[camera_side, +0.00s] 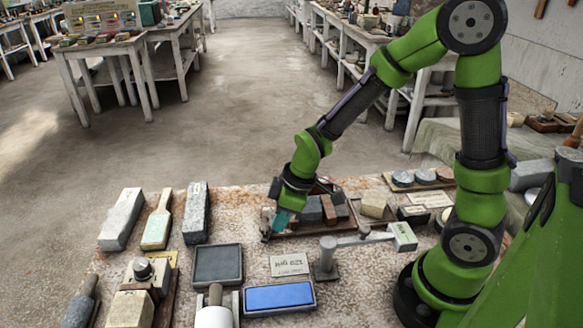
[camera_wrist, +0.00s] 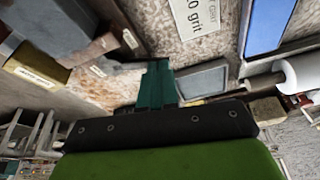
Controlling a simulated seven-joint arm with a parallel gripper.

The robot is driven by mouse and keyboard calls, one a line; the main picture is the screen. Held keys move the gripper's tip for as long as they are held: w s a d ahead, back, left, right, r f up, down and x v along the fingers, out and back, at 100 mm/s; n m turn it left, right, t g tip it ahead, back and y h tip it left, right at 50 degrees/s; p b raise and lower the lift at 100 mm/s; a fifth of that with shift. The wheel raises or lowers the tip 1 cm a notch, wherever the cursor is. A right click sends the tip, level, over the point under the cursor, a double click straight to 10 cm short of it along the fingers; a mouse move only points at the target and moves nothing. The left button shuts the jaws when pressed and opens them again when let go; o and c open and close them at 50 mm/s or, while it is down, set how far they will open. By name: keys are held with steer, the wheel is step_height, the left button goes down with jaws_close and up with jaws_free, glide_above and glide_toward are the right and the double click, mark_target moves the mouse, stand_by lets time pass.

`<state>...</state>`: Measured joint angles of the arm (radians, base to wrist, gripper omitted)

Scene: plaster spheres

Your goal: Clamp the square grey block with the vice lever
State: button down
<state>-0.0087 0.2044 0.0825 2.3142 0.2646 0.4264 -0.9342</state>
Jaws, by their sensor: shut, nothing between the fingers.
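My gripper (camera_side: 279,221) is shut and empty, with its teal fingers pointing down at the left end of a dark wooden tray (camera_side: 290,234). The shut fingers also show in the wrist view (camera_wrist: 156,84). A dark grey block (camera_side: 311,209) stands in the tray just right of the fingers; I cannot tell if it is the square one. A grey post with a bar (camera_side: 327,257) stands in front of the tray. The bar runs right towards a pale block (camera_side: 403,236). This may be the vice lever; its jaws are not clear.
Reddish-brown blocks (camera_side: 328,209) and a tan block (camera_side: 373,205) are in or by the tray. A grit card (camera_side: 289,265), a blue stone (camera_side: 279,297) and a dark slab (camera_side: 217,264) lie in front. Long grey blocks (camera_side: 195,212) stand at left.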

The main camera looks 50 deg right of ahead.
steer(key=shift+w+a, duration=0.2)
stand_by(0.4)
steer(key=shift+w+a+m, duration=0.1)
steer(key=shift+w+m, duration=0.05)
steer(key=shift+m, duration=0.15)
steer(key=shift+w+a+m, duration=0.2)
steer(key=shift+m, duration=0.3)
steer(key=shift+w+a+m+h, duration=0.5)
steer(key=shift+m, duration=0.4)
steer(key=w+m, duration=0.1)
steer(key=w+a+m+h, duration=0.1)
steer(key=m, duration=0.1)
steer(key=shift+w+t, duration=0.1)
steer(key=shift+t, duration=0.2)
steer(key=w+m+h, duration=0.1)
steer(key=w+m, duration=0.1)
steer(key=m, duration=0.2)
steer(key=shift+w, duration=0.2)
steer(key=shift+w+d+m+g+h, duration=0.25)
steer(key=shift+w+m, duration=0.35)
steer(key=shift+m, duration=0.35)
steer(key=shift+w+d+m+g+h, duration=0.15)
steer(key=shift+w+m+h, duration=0.2)
steer(key=shift+w+m, duration=0.45)
steer(key=shift+s+f+m, duration=0.1)
steer(key=shift+s+m, duration=0.05)
steer(key=shift+m, duration=0.1)
steer(key=shift+s+a, duration=0.1)
